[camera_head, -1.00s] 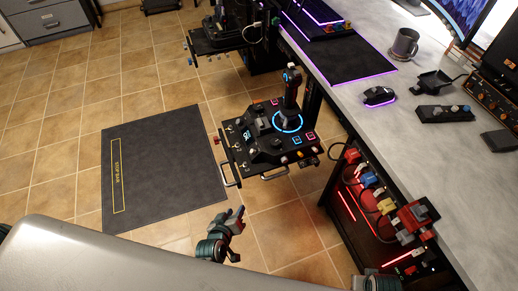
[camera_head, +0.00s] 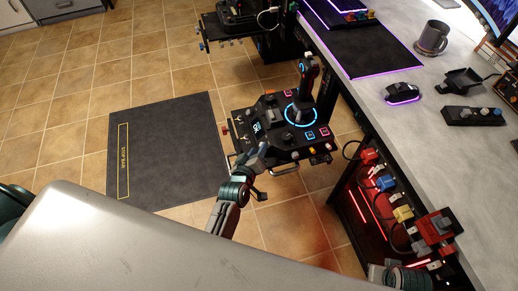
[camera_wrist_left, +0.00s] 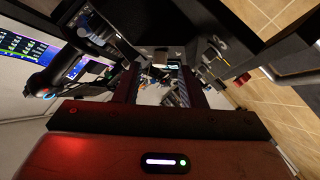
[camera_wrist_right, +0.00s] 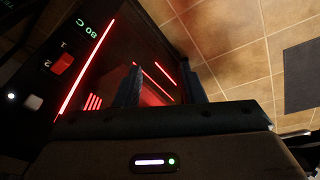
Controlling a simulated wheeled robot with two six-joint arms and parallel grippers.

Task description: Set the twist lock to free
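The black control panel (camera_head: 240,122) carries a joystick (camera_head: 307,78) with a glowing blue ring round its base, plus small knobs and switches. I cannot tell which part is the twist lock. My left gripper (camera_head: 263,153) is over the panel's front edge, left of the joystick. In the left wrist view its two fingers (camera_wrist_left: 160,88) stand apart, with small panel controls beyond them; contact cannot be told. A joystick handle (camera_wrist_left: 45,82) shows at the left there. My right gripper (camera_wrist_right: 162,88) is open and empty, facing a red-lit case and floor.
The grey desk (camera_head: 375,100) runs along the right, with a mouse (camera_head: 402,92) and mug (camera_head: 432,38). Below its edge is a red-lit case (camera_head: 375,220) with coloured plugs. A dark mat (camera_head: 170,150) lies on the tiled floor left of the panel. A second panel (camera_head: 225,30) stands behind.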

